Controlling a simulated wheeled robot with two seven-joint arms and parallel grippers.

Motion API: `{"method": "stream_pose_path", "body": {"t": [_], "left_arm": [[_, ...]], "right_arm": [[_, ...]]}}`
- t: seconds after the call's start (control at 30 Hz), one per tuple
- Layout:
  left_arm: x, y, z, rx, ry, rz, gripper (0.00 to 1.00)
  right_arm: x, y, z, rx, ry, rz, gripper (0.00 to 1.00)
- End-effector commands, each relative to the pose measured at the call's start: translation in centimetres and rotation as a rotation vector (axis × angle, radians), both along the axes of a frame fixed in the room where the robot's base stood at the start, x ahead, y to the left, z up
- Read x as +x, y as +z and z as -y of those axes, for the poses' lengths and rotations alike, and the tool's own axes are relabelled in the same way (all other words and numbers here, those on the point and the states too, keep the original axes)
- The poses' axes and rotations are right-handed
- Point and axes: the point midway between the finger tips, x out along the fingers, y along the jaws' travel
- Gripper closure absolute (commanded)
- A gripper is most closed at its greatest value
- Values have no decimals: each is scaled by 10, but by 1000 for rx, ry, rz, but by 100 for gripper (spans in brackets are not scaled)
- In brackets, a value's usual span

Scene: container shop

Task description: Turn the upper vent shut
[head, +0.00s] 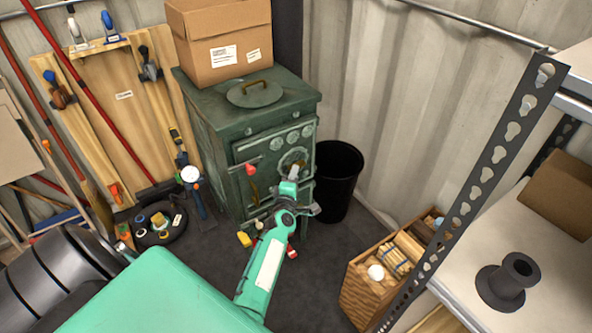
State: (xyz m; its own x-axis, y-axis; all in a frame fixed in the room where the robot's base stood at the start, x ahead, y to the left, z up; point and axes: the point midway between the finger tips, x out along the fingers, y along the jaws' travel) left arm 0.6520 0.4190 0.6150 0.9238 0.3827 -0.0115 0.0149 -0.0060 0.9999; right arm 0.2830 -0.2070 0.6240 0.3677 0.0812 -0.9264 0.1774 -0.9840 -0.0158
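A dark green metal stove (225,150) stands against the back wall. Its front carries a row of small round fittings (293,138) near the top and a larger round vent (292,159) below them on the door. I cannot tell how far the vent is turned. My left gripper (292,174) is in front of the stove, close to the lower edge of this round vent, and partly hides the door. Its fingers are too small to tell open from shut or whether they touch the vent. My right gripper is not in view.
A cardboard box (220,45) sits on the stove. A black bin (338,180) stands right of it. A wooden crate (365,285) and metal shelf (535,220) are at right. Tools and boards lean at left; small items lie on the floor around the stove's foot.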

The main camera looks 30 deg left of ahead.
Motion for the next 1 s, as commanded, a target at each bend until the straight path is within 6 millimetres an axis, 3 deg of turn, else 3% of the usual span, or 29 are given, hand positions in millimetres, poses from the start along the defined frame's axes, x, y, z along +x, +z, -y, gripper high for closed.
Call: {"method": "stream_pose_path", "body": {"t": [0.3, 0.5, 1.0], "left_arm": [[-59, 0, 24, -1, 0, -2, 69], [-84, 1, 34, 0, 0, -1, 69], [-94, 1, 39, 0, 0, 0, 69]], "right_arm": [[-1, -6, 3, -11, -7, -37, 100], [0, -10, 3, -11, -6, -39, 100], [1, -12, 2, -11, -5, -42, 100]]}}
